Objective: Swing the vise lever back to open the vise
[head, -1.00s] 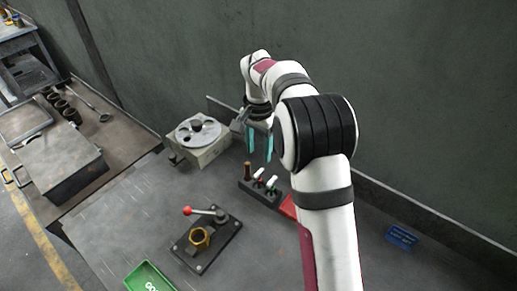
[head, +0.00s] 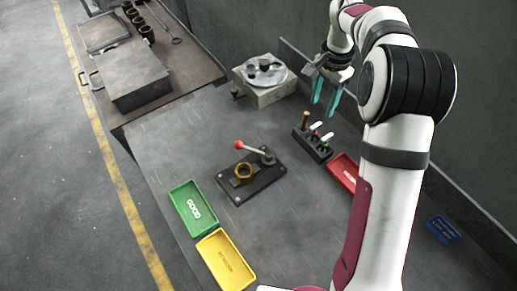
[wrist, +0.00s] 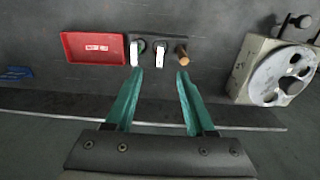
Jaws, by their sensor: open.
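The vise (head: 250,178) is a dark base plate in the middle of the table in the head view. A brass ring-shaped part (head: 243,174) sits on it. Its lever (head: 254,150) has a red ball knob (head: 239,145) and points to the left from a pivot at the plate's back right. My gripper (head: 326,97) is above the table's back side, behind and right of the vise and clear of it. Its teal fingers are open and empty, as the wrist view also shows (wrist: 159,76). The vise is outside the wrist view.
A tool rack (head: 313,144) with several upright handles stands between gripper and vise. A grey fixture with a round plate (head: 264,76) is at the back. Red (head: 343,172), green (head: 193,208) and yellow (head: 226,261) trays lie around. A blue item (head: 441,230) lies right.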

